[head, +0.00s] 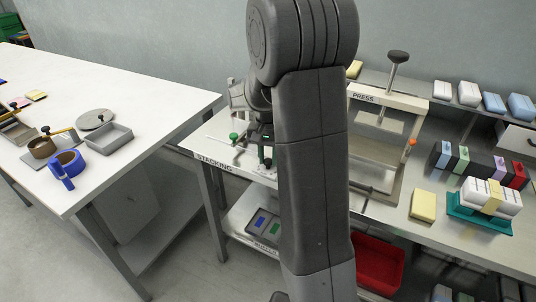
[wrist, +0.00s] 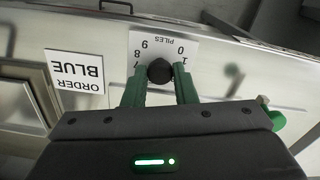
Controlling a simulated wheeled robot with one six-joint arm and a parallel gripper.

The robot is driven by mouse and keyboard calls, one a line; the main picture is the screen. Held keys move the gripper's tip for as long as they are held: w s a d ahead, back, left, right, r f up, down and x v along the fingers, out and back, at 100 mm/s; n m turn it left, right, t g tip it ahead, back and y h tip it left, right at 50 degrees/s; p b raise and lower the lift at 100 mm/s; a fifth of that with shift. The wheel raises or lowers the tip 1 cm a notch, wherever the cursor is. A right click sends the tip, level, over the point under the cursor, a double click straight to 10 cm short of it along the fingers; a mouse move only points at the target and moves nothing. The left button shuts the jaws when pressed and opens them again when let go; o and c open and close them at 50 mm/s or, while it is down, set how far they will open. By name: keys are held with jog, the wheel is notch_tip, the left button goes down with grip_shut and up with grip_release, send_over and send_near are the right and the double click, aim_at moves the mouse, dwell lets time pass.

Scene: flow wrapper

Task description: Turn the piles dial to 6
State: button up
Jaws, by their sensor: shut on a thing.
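The piles dial is a round black knob (wrist: 160,71) on a white plate (wrist: 161,40) marked PILES, upside down in the wrist view. Several digits show around it, with 0 and 1 on the right side and others on the left. My gripper (wrist: 160,78) has its green fingers on either side of the knob, shut on it. I cannot make out a pointer on the knob, so its setting is unclear. In the head view my arm hides the dial and most of my gripper.
A sign reading ORDER BLUE (wrist: 75,71) is beside the dial. A green knob (wrist: 278,121) sits close to my gripper's right side. The press (head: 388,140) stands right of my arm. A white table (head: 140,88) with tools is at the left, with open floor between.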

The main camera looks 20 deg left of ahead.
aim_at(268, 160)
jog(key=shift+m+p, duration=0.35)
jog(key=shift+m, duration=1.15)
jog(key=o, duration=1)
jog(key=shift+r, duration=0.1)
notch_tip(268, 160, up, 14)
jog(key=p, duration=0.1)
jog(key=shift+f, duration=0.3)
